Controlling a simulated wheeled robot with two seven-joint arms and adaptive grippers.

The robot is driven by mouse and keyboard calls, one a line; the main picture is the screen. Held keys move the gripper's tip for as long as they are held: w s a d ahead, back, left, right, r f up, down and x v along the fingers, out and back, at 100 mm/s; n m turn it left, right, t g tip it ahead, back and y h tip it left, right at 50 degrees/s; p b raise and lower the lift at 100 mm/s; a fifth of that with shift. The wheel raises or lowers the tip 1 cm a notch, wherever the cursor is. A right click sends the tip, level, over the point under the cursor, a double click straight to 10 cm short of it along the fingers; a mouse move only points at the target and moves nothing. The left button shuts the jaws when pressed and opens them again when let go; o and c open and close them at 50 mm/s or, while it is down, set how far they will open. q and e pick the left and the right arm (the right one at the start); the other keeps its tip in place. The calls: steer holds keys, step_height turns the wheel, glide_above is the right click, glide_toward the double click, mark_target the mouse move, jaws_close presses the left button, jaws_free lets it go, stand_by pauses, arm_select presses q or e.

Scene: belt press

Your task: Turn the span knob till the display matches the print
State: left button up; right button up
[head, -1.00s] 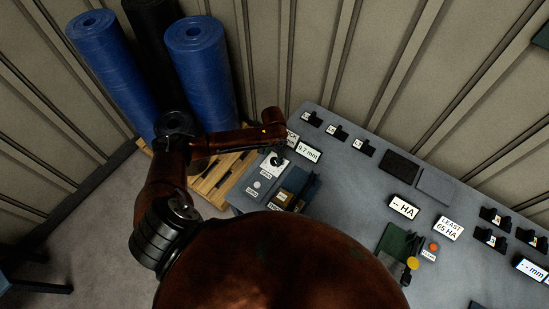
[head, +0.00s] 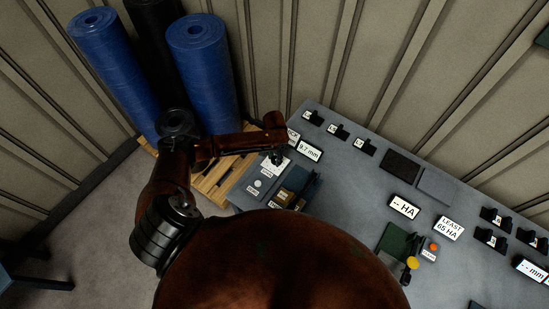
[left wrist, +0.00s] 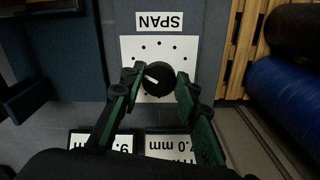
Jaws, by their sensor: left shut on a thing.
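The black span knob (left wrist: 158,85) with a white pointer mark sits on a white dial plate (left wrist: 186,50) ringed with dots, beside the SPAN label (left wrist: 159,22), upside down in the left wrist view. My left gripper (head: 277,157) has its green fingers on either side of the knob and is shut on it; it hides the knob in the head view. The display (head: 310,150) reads about 9.7 mm in the head view. The print card (left wrist: 172,146) shows 7.0 mm in the left wrist view, its other text partly hidden. My right gripper is not in view.
Blue rolls (head: 203,70) stand on a wooden pallet (head: 213,186) left of the grey bench (head: 340,205). A brown-and-dark block unit (head: 294,190) lies close to the dial. A "-- HA" display (head: 404,206) and a LEAST 65 HA card (head: 449,226) are farther right.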

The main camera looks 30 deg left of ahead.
arm_select(q)
steer(key=c, duration=0.3)
steer(key=shift+r+m+p, duration=0.1)
steer(key=shift+m+p, duration=0.6)
steer(key=shift+m, duration=0.1)
steer(key=m+p, duration=0.1)
steer(key=m, duration=0.2)
steer(key=shift+a, duration=0.1)
steer(key=shift+w+m+p, duration=0.1)
steer(key=shift+m+p, duration=0.5)
steer(key=shift+m, duration=0.6)
